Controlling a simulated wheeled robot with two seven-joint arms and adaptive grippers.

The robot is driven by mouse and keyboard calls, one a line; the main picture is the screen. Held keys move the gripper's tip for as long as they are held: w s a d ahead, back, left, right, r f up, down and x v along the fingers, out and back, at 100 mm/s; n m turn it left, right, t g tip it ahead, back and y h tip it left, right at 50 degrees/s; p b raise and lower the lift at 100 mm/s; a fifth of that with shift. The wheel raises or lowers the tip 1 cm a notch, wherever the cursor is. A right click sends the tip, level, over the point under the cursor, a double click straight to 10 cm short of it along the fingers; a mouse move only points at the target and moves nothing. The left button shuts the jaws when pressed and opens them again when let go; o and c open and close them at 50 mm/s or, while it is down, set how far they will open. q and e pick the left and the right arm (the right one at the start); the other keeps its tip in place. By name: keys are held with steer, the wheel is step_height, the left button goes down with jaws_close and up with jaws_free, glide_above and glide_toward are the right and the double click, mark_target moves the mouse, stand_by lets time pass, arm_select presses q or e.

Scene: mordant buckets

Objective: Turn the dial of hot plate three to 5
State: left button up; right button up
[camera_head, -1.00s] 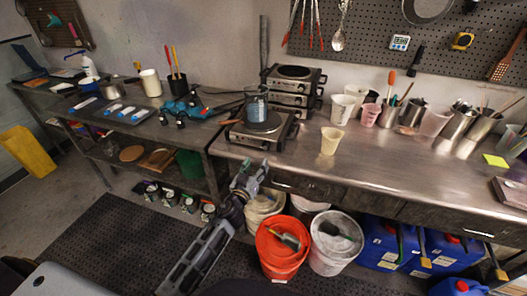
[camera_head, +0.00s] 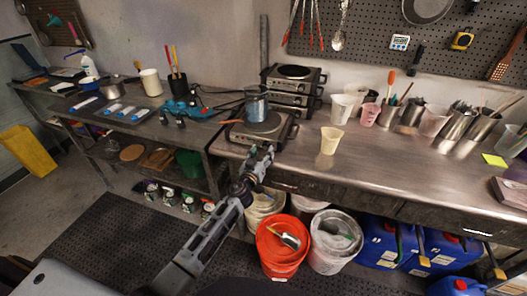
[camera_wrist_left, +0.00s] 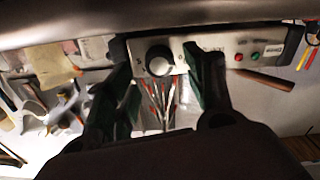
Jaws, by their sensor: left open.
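The front hot plate (camera_head: 283,136) sits at the bench's left front edge with a clear beaker (camera_head: 256,102) on top. In the left wrist view its front panel (camera_wrist_left: 220,45) shows a round black dial (camera_wrist_left: 158,62) with a pale face, plus a red and a green light. The panel's label is too small to read, so I cannot tell its number. My left gripper (camera_head: 259,160) is open in front of this panel. In the left wrist view its fingers (camera_wrist_left: 156,60) stand either side of the dial, apparently apart from it. My right gripper is out of view.
Stacked hot plates (camera_head: 297,92) stand behind. A cream cup (camera_head: 331,140) stands to the right on the bench (camera_head: 400,175). An orange bucket (camera_head: 281,262) and a white bucket (camera_head: 326,262) stand below. A brown handle-like piece (camera_wrist_left: 262,80) lies near the panel.

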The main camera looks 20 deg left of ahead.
arm_select(q)
steer(key=shift+w, duration=0.75)
steer(key=shift+w+d, duration=0.1)
steer(key=shift+w, duration=0.1)
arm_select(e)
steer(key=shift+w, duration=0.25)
arm_select(q)
steer(key=c, duration=1)
